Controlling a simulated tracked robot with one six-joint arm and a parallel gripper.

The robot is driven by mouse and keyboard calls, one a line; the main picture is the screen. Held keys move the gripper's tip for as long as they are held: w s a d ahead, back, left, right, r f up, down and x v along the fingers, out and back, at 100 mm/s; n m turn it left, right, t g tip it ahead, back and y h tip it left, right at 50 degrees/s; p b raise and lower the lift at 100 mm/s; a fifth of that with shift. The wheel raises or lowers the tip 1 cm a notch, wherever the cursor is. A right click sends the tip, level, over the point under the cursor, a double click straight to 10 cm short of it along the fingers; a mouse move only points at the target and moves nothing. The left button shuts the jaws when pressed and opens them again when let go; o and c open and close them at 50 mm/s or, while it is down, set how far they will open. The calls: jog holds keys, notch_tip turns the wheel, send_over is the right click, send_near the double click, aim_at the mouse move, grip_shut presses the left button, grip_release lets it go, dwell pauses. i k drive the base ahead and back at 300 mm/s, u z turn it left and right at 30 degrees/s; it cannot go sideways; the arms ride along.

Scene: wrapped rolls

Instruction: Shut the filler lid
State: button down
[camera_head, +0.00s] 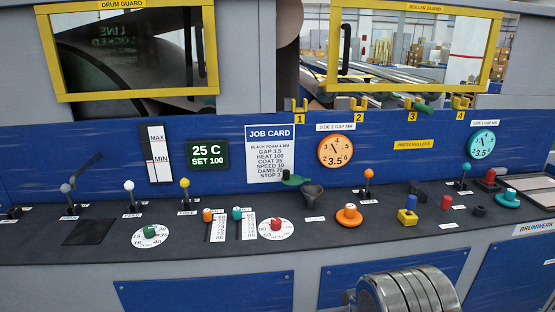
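My gripper is not in view.
Levers, knobs and dials line the console (360,228). An orange knob (349,214) stands right of the funnel, a red-tipped dial (276,225) in front-left. The job card panel (270,153) rises behind. A ribbed metal cylinder (408,291) fills the lower right.

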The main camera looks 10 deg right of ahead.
aim_at(288, 179)
jog(key=i, duration=1.15)
